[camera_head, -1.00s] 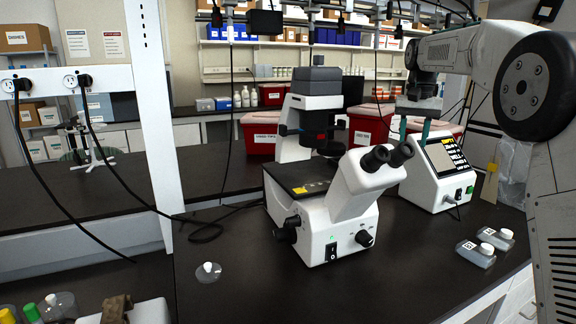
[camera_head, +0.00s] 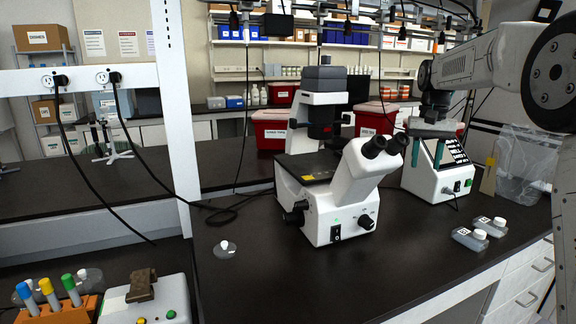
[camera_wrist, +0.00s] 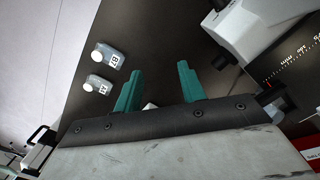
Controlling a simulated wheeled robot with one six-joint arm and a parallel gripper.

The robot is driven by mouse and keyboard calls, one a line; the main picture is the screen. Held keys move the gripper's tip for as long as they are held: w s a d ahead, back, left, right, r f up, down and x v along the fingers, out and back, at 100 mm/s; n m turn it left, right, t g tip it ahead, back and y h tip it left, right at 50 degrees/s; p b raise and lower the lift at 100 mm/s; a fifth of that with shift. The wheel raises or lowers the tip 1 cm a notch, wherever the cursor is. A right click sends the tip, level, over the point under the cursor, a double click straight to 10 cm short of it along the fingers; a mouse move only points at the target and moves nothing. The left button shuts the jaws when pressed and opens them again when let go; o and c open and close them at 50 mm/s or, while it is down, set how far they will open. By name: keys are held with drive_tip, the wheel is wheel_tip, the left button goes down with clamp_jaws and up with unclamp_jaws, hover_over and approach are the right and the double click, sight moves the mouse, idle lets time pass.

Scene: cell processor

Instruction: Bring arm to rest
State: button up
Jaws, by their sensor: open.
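My gripper (camera_head: 416,158) is in the right part of the head view, at the end of my raised arm. Its two teal fingers are apart and point down, with nothing between them. It overlaps the left side of a white device with a dark screen (camera_head: 432,180); I cannot tell the gap between them. In the wrist view the gripper (camera_wrist: 160,75) is also open and empty, above the dark bench. Two capped flasks lie on the bench, one nearer (camera_head: 470,239) and one farther (camera_head: 491,226). Both flasks show apart from the fingers in the wrist view.
A white microscope (camera_head: 338,195) stands mid-bench, left of my gripper. A small round flask (camera_head: 225,249) lies front left. An orange rack (camera_head: 62,314) with capped tubes sits bottom left. Red bins (camera_head: 271,129) stand behind. The bench front (camera_head: 330,275) is clear.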

drive_tip(key=s+a+f+n, duration=0.1)
drive_tip(key=s+a+f, duration=0.1)
drive_tip(key=s, duration=1.2)
drive_tip(key=s+a+f+n+t, duration=0.1)
drive_tip(key=s+a+f, duration=0.2)
drive_tip(key=s, duration=1.2)
drive_tip(key=s+a+f+n, duration=0.1)
drive_tip(key=s+a, duration=0.3)
drive_tip(key=s, duration=1.1)
drive_tip(key=shift+a+f+n+t, duration=0.3)
drive_tip(key=shift+f+t, duration=0.1)
drive_tip(key=shift+f, duration=0.35)
drive_tip(key=shift+c, duration=0.4)
